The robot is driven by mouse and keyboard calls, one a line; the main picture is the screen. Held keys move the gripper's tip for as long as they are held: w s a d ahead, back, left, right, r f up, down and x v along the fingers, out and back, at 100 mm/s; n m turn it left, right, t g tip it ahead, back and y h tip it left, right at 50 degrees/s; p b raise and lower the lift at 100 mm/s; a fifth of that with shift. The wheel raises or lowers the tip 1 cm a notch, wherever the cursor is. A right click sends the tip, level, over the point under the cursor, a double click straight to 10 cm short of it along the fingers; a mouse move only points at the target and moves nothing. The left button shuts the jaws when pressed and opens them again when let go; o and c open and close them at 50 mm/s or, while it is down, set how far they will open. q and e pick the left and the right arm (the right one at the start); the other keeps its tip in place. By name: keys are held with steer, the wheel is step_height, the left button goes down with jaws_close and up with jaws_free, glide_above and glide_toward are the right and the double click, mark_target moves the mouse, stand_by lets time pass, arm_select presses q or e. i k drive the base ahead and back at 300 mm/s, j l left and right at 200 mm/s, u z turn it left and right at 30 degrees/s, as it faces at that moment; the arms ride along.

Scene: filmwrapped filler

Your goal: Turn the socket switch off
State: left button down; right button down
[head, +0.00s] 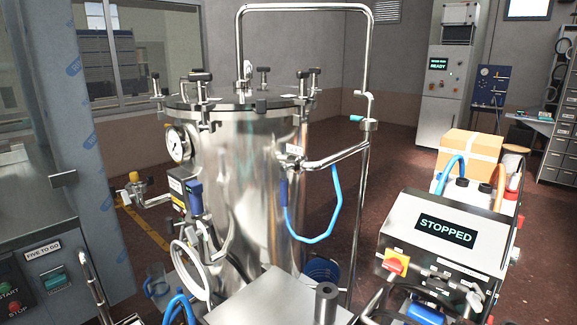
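I cannot make out a labelled socket switch in the head view. A red rotary knob on a yellow plate (397,263) is on the front of the grey control box (430,235) at the right, whose screen (446,231) reads STOPPED. At the lower left, a panel carries a green START button (5,289), a red STOP button (14,308) and a small teal-faced unit (56,280) under a FIVE TO GO label. I cannot tell whether any of these is the socket switch. Neither of my grippers can be made out in this view.
A large steel vessel (255,180) with a gauge (178,144), clamps and pipes fills the middle. A blue hose (318,238) hangs at its right. A cardboard box (470,152) and bottles stand behind the control box. Open floor (400,160) lies behind, before a READY cabinet (445,95).

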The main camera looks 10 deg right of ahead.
mark_target(521, 218)
steer(key=k+z, duration=0.1)
steer(key=k, duration=0.55)
steer(key=l+z, duration=0.35)
steer(key=i+l+z, duration=0.15)
steer(key=z, duration=0.2)
steer(key=i+l+z, duration=0.1)
steer(key=l+z, duration=0.25)
steer(key=i+l, duration=0.45)
steer(key=l, duration=0.15)
steer(key=i+l, duration=0.95)
steer(key=l, duration=0.2)
steer(key=i+l+z, duration=0.1)
steer(key=i+l, duration=0.2)
steer(key=i, duration=0.2)
steer(key=i+l, duration=0.25)
steer(key=i, duration=0.3)
steer(key=i+l+z, duration=0.15)
steer(key=i, duration=0.35)
steer(key=i+l+z, duration=0.1)
steer(key=i+l, duration=0.2)
steer(key=i, duration=0.25)
